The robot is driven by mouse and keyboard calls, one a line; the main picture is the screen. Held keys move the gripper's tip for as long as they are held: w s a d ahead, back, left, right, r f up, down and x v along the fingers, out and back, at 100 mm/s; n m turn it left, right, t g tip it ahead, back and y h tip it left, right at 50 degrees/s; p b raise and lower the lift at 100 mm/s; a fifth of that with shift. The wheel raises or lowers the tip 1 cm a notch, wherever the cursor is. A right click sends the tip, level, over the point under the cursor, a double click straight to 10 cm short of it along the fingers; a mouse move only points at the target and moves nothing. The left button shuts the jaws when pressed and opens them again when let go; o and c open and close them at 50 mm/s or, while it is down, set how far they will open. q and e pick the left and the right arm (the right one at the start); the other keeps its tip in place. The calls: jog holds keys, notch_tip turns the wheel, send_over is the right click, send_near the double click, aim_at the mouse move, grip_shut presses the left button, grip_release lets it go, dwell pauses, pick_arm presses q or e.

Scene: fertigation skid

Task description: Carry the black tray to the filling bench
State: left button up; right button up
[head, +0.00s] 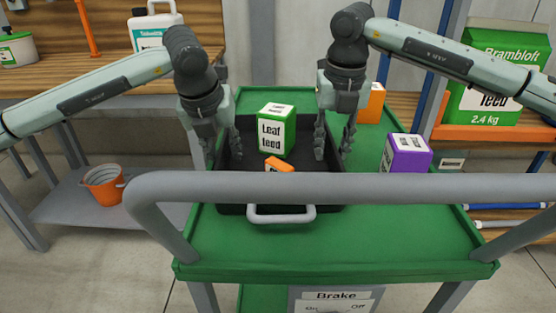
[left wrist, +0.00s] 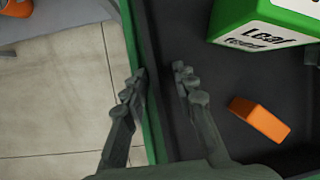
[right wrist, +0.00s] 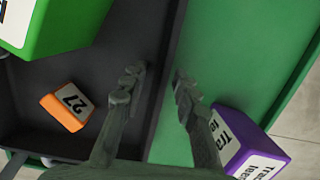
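The black tray (head: 310,188) lies on the green cart top, with a pale handle (head: 282,217) on its near side. It holds a green-and-white "Leaf feed" box (head: 276,134) and a small orange block (head: 279,164). My left gripper (head: 222,160) is open, its fingers on either side of the tray's left wall (left wrist: 150,50), with a gap showing. My right gripper (head: 334,152) is open, its fingers likewise on either side of the right wall (right wrist: 165,60). A wooden bench (head: 75,75) stands at the back left; no label shows which bench it is.
On the green cart (head: 400,240), a purple box (head: 406,153) and an orange box (head: 372,103) stand right of the tray. A grey push rail (head: 340,187) crosses in front. A white jug (head: 152,30) stands on the bench; an orange measuring jug (head: 104,186) is on its lower shelf.

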pick_arm(q)
jog(key=shift+c, duration=0.5)
pick_arm(e)
jog(key=shift+c, duration=0.6)
pick_arm(q)
grip_shut()
pick_arm(e)
grip_shut()
pick_arm(q)
jog(key=shift+r, duration=0.15)
pick_arm(e)
jog(key=shift+r, duration=0.15)
